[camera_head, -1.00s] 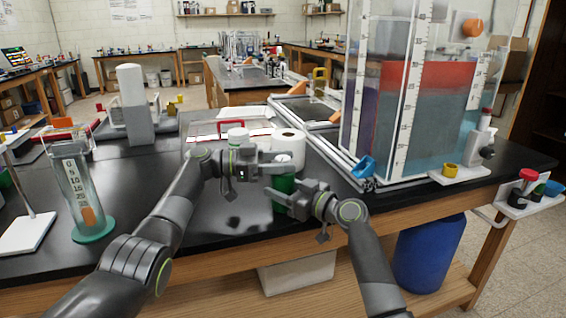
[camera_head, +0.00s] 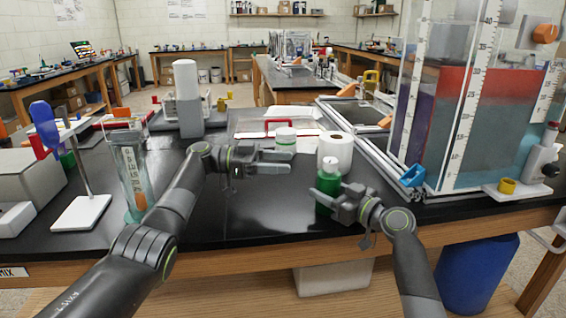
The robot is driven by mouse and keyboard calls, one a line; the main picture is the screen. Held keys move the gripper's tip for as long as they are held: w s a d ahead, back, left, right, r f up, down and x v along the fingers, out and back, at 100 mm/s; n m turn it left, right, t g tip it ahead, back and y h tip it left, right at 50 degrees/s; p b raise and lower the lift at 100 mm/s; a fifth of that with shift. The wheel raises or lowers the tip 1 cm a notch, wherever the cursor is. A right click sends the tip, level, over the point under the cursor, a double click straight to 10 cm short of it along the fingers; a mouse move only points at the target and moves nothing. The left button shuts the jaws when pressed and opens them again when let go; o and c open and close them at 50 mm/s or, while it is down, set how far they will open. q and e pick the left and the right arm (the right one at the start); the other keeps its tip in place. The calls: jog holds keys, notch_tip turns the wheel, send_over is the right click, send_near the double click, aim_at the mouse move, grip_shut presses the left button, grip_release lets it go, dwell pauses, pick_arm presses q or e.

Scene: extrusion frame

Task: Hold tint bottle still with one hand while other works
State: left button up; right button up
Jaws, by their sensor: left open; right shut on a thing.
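The green tint bottle (camera_head: 328,181), with a pale top, stands upright near the front edge of the black bench. My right gripper (camera_head: 329,194) is shut on it low down, and its fingers hide part of the bottle's lower body. My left gripper (camera_head: 290,163) is open and empty. It is to the left of the bottle's top and apart from it.
A white paper roll (camera_head: 336,148) stands just behind the bottle, and a white-lidded jar (camera_head: 285,140) is behind my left gripper. A graduated cylinder (camera_head: 131,165) stands at left. The large layered tank (camera_head: 470,110) limits room at right. The bench front is clear.

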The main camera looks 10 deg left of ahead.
aim_at(335, 162)
pick_arm(q)
jog(key=shift+s+d+f+n+t+y, duration=0.1)
jog(key=shift+d+f+n+t+y, duration=0.15)
jog(key=shift+f+n+t+y, duration=0.55)
jog(key=shift+s+d+f+n+t+y, duration=0.1)
jog(key=shift+d+f+n+t+y, duration=0.3)
jog(key=shift+f, duration=0.65)
jog(key=shift+s+f+n+t+y, duration=0.1)
jog(key=shift+f+n+t+y, duration=0.4)
jog(key=shift+f+t+y, duration=0.25)
jog(key=d, duration=0.1)
jog(key=d+n+t+y, duration=0.1)
jog(key=s+d+t, duration=0.1)
jog(key=shift+s+f+n+t+y, duration=0.1)
jog(key=shift+f+n+t+y, duration=0.2)
jog(key=shift+f, duration=0.1)
jog(key=shift+s+d+r+n+t+y, duration=0.25)
jog(key=shift+s+d+r+n+t, duration=0.2)
jog(key=shift+s+d+n+t, duration=0.4)
jog(key=s+r+n+t+y, duration=0.1)
jog(key=s+r+n+t, duration=0.2)
jog(key=s+r+t, duration=0.15)
jog(key=shift+n+t+y, duration=0.25)
jog(key=shift+t+y, duration=0.05)
jog(key=shift+t, duration=0.25)
jog(key=x, duration=1.2)
jog(key=shift+w+d+r, duration=0.1)
jog(key=shift+w+r, duration=0.1)
jog(key=shift+r, duration=0.05)
